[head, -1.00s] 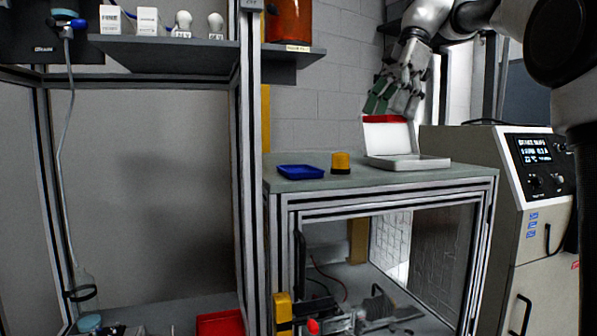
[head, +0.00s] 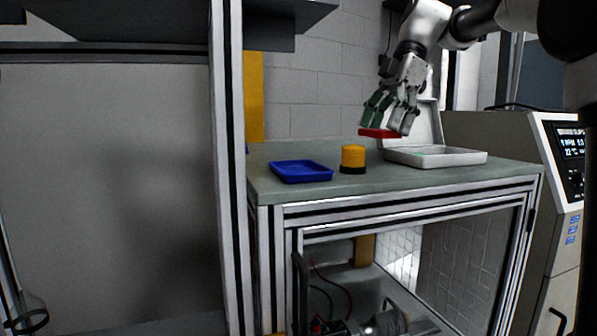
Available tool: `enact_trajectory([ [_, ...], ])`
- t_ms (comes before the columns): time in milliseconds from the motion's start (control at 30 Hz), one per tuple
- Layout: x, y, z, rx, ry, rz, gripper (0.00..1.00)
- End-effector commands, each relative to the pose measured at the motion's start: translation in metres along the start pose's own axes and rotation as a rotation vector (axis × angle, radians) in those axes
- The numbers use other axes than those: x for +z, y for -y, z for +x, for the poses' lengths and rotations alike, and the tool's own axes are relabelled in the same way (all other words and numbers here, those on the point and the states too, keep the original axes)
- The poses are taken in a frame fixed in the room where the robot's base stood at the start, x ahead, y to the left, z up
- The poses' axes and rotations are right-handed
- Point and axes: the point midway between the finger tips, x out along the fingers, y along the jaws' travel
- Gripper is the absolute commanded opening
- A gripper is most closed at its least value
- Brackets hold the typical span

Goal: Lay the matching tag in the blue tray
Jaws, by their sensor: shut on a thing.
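The blue tray (head: 302,172) lies on the grey-green bench top, left of the yellow-and-black cylinder. It looks empty. My gripper (head: 388,122) is over the bench at the upper right, shut on a flat red tag (head: 379,133). The tag is held above the bench, up and to the right of the tray and apart from it. No writing on the tag can be made out.
A yellow cylinder with a black base (head: 353,158) stands between the tray and the white box. A metal frame post (head: 228,170) rises left of the bench (head: 400,183). A cream machine (head: 520,140) stands to the right. The bench front is clear.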

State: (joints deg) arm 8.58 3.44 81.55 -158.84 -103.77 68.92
Motion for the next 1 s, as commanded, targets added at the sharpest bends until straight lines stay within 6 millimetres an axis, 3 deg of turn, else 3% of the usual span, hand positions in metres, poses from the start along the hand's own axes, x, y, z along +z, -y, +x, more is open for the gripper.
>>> enact_trajectory([
  [167, -0.011, 0.001, 0.014, 0.000, 0.001, -0.005, 0.52],
  [700, -0.147, 0.001, 0.070, -0.002, 0.000, -0.006, 0.52],
  [867, -0.162, 0.000, 0.077, -0.001, 0.001, -0.002, 0.52],
  [1000, -0.158, 0.001, 0.091, -0.002, 0.001, 0.001, 0.52],
])
